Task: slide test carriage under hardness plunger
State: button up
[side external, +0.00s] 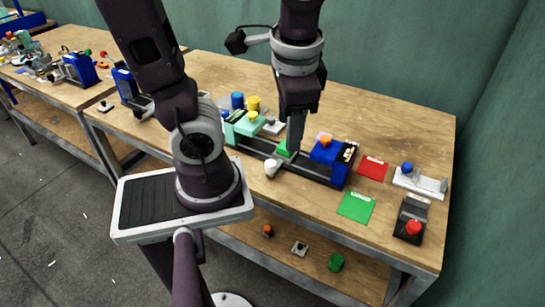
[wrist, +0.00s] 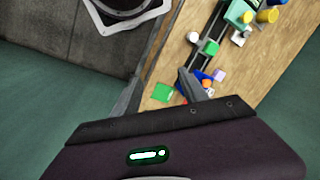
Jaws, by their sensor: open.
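A black rail (side external: 315,175) runs along the bench, and a green block (side external: 285,149) sits on it beside a white knob (side external: 271,168). I take the block and knob to be the test carriage. In the wrist view the green block (wrist: 211,47) and white knob (wrist: 193,37) also show. A teal press (side external: 243,122) stands at the rail's left end, and a blue unit (side external: 328,151) with an orange top at its right end. I cannot tell which holds the plunger. My gripper (side external: 293,150) is open, its fingers pointing down near the green block; contact is unclear.
A red mat (side external: 372,168) and a green mat (side external: 356,207) lie right of the rail. A white fixture (side external: 420,182) and a red-button box (side external: 410,220) stand near the bench's right edge. Blue and yellow cylinders (side external: 253,103) stand behind the teal press.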

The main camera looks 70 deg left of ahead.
jog(key=w+a+f+m+g+y, duration=0.2)
jog(key=a+f+m+g+y, duration=0.1)
jog(key=a+f+g+y, duration=0.4)
jog(key=m+t+y, duration=0.3)
jog(key=m+y, duration=0.4)
jog(key=m, duration=0.2)
send_over(272, 169)
jog(key=w+f+v, duration=0.1)
jog(key=v, duration=0.4)
notch_tip(272, 169, down, 13)
jog(key=f+m+t, duration=0.1)
jog(key=f, duration=0.1)
jog(key=s+a+f+m+t+y, duration=0.1)
jog(key=f+m, duration=0.1)
jog(key=a+f+m+t, duration=0.1)
jog(key=f, duration=0.2)
jog(key=shift+s+a+m+y, duration=0.15)
jog(key=shift+s+m+y, duration=0.15)
jog(key=shift+s, duration=0.1)
jog(key=shift+s+a+f+t, duration=0.1)
jog(key=shift+a+f+t, duration=0.1)
jog(key=shift+a+t, duration=0.1)
jog(key=a, duration=0.6)
jog(key=shift+a, duration=0.3)
grip_shut()
